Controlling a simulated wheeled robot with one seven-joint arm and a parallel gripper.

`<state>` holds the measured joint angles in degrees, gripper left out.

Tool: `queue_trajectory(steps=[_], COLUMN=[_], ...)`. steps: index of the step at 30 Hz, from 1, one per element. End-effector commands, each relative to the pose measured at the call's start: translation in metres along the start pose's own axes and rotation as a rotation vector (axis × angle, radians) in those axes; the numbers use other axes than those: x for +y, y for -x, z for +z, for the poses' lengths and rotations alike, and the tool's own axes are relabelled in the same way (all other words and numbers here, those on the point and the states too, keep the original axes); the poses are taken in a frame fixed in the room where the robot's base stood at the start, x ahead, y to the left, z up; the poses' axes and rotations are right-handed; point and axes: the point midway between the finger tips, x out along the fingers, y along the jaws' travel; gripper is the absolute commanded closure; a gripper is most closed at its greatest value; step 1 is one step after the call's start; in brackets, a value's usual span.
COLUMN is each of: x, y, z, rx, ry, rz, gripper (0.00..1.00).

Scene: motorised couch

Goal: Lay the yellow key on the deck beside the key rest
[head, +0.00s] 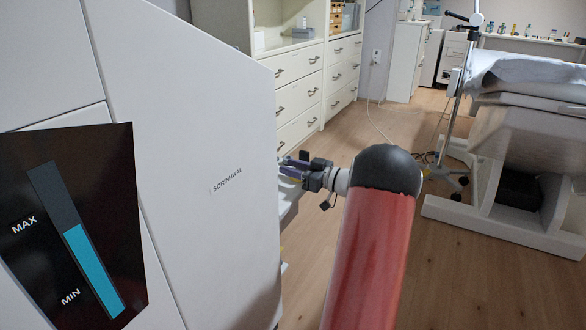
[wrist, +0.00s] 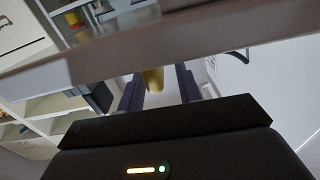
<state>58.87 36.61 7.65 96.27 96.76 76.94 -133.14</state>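My gripper (head: 284,166) is beside the right edge of the white cabinet panel in the head view, its fingertips partly hidden by that panel. In the wrist view the two dark purple fingers (wrist: 158,90) stand apart, with a gap between them. A yellow piece (wrist: 153,80), probably the yellow key, shows between the fingers, nearer the left one; its far end is hidden behind a grey-white ledge (wrist: 200,42). I see no clear grip on it. I cannot make out the key rest, or tell whether that ledge is the deck.
The white panel (head: 205,130) with a MAX–MIN level display (head: 75,230) fills the left. White drawers (head: 298,90) stand behind my gripper. A couch (head: 520,130) and a wheeled stand (head: 460,100) are at the right. Wooden floor (head: 470,280) is open at the lower right.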

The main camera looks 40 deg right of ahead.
Motion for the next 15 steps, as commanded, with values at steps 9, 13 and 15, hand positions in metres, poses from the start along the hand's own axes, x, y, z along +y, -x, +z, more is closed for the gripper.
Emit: queue_trajectory(steps=[9,13,15], x=[0.001,0.001,0.001], y=[0.039,0.068,0.083], z=[-0.001,-0.001,-0.001], rx=[0.0,0.0,0.0], ry=[0.0,0.0,0.0], rz=[0.005,0.004,0.004], gripper=[0.65,0.65,0.65])
